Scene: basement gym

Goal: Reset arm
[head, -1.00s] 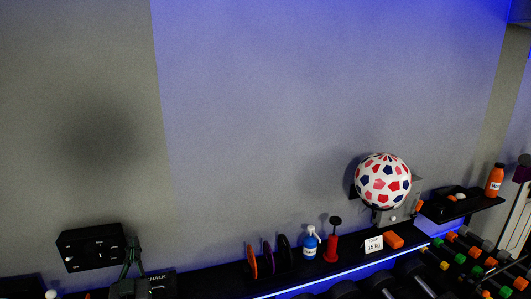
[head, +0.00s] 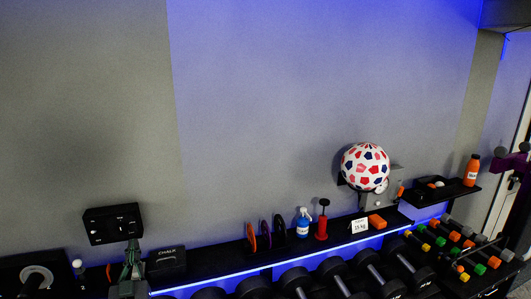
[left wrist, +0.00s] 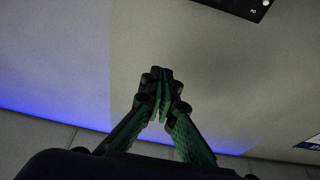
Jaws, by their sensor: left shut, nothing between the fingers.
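My left gripper (head: 131,262) shows at the lower left of the head view, pointing up in front of the shelf. It overlaps the lower edge of a black wall box in the picture. In the left wrist view my left gripper (left wrist: 160,80) has its dark fingers with green inner pads drawn together at the tips. Nothing is held between them. Bare grey wall fills most of the background there. My right gripper is not in view.
A black wall box (head: 112,224) hangs above a long black shelf (head: 205,258). On it are a chalk box (head: 166,261), discs, a blue bottle (head: 303,222) and a red pump (head: 322,222). A patterned ball (head: 364,167) sits higher. Dumbbells (head: 295,281) line the front.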

